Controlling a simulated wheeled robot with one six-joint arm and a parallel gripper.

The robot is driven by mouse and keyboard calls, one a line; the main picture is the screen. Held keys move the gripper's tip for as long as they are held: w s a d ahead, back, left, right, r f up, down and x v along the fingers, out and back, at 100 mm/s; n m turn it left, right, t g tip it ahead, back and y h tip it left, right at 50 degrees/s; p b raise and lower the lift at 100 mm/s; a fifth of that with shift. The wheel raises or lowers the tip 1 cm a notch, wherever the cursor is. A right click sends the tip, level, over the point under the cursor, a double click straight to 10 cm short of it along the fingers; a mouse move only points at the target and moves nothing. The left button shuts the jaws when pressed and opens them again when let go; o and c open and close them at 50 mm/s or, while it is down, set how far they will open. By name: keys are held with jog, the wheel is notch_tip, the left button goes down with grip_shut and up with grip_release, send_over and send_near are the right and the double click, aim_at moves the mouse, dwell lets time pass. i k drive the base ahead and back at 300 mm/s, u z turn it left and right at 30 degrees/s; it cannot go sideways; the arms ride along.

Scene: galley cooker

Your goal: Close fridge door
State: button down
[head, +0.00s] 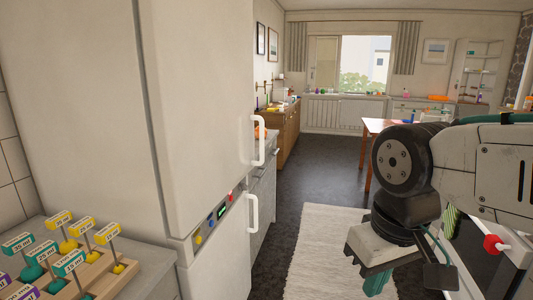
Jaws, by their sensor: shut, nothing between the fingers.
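The white fridge (75,90) stands tall on the left in the head view. Its upper door (200,100) has a white upright handle (259,140) at its right edge. A lower door with a second white handle (252,214) is below. The upper door looks about in line with the front below it; I cannot tell whether a small gap is left. My gripper (376,283) is at the lower right, pointing down, shut and empty. It is well to the right of the fridge and apart from it. The fingertips are partly hidden.
A wooden rack of labelled pegs (85,275) stands on the counter at lower left. A pale rug (320,245) lies on the open floor. A wooden table (376,130) stands farther back.

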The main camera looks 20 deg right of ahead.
aim_at(198, 55)
jog(key=z, duration=0.65)
jog(key=i, duration=1.6)
jog(key=u, duration=0.75)
